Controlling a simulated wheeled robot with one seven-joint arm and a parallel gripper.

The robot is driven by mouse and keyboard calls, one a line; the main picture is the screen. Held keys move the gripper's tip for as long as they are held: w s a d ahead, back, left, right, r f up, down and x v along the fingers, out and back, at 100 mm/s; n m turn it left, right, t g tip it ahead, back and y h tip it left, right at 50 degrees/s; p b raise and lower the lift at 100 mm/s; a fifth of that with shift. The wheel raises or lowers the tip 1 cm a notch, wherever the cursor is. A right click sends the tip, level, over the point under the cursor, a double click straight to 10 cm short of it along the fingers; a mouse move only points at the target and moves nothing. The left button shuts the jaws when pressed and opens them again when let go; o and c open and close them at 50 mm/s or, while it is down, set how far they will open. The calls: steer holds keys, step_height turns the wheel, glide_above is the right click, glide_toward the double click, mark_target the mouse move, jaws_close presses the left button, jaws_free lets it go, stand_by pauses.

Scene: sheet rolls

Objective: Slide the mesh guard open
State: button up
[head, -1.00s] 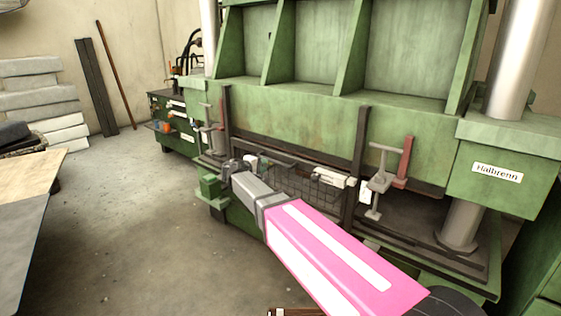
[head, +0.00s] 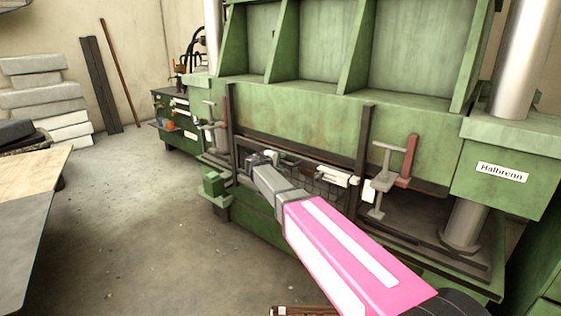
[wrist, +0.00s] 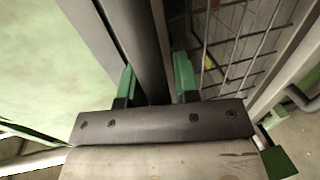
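The mesh guard (head: 323,189) shows low on the front of the green press in the head view, partly hidden behind my arm. In the wrist view its wire grid (wrist: 232,45) lies to the right of a dark upright bar (wrist: 148,40). My gripper (wrist: 155,85) has one green fingertip on each side of this bar, and no clear gap shows on either side. My gripper (head: 254,160) is at the left part of the guard in the head view, where its fingers are hard to make out.
The press carries dark uprights (head: 364,150), a grey clamp with a red handle (head: 409,160) and a white cylinder (head: 338,177) near the guard. A green block (head: 214,184) sticks out left of my gripper. A table (head: 38,190) stands at far left, with clear floor between.

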jaws_close()
step_height(320, 180, up, 24)
stand_by(0.4)
jaws_free()
steer(key=shift+s, duration=0.1)
steer(key=v, duration=1)
steer(key=shift+s+a, duration=0.25)
steer(key=shift+s, duration=0.05)
steer(key=shift+a, duration=0.1)
